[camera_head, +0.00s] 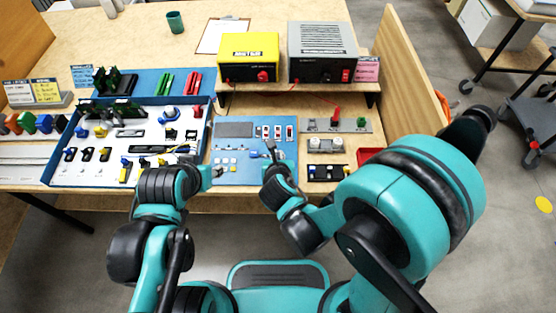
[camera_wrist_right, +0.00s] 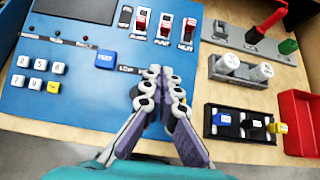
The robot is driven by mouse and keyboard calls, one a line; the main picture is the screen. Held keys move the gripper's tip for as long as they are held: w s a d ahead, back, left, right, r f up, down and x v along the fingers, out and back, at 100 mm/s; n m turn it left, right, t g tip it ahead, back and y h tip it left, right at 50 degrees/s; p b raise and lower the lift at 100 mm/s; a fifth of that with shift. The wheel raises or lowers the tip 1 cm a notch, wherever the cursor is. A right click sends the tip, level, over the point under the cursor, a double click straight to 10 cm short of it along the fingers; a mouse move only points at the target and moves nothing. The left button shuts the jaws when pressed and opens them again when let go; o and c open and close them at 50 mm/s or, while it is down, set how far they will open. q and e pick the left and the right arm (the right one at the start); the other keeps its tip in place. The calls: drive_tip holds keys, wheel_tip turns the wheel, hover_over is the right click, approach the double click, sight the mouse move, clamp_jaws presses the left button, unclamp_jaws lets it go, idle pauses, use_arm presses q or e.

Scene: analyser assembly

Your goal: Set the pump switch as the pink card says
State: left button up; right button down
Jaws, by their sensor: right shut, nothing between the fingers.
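The blue analyser panel (camera_head: 226,152) lies on the bench with a row of red-and-white rocker switches (camera_head: 277,132) near its top right. In the right wrist view the switches stand above my fingertips; the middle one (camera_wrist_right: 165,25) seems to carry the pump label, which is small and blurred. The pink card (camera_head: 368,69) stands at the right of the grey power box; its text is too small to read. My right gripper (camera_wrist_right: 163,80) is shut and empty, over the panel just below the switches. My left gripper (camera_head: 213,173) is at the panel's left edge, its fingers unclear.
A blue button (camera_wrist_right: 106,59) and a number keypad (camera_wrist_right: 38,73) are left of my right fingers. A grey plate with red and green levers (camera_wrist_right: 252,38), two white knobs (camera_wrist_right: 228,64), a black block (camera_wrist_right: 238,124) and a red bin (camera_wrist_right: 300,115) are right. A white parts tray (camera_head: 112,173) stands left.

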sight(278, 137)
drive_tip(key=b+x, duration=0.1)
drive_tip(key=x, duration=0.3)
drive_tip(key=shift+f, duration=0.2)
drive_tip(key=w, duration=0.2)
drive_tip(key=shift+w+r+b, duration=0.15)
drive_tip(key=shift+w+b, duration=0.15)
drive_tip(key=shift+b, duration=0.05)
drive_tip(key=shift+w+r, duration=0.3)
drive_tip(key=shift+w, duration=0.55)
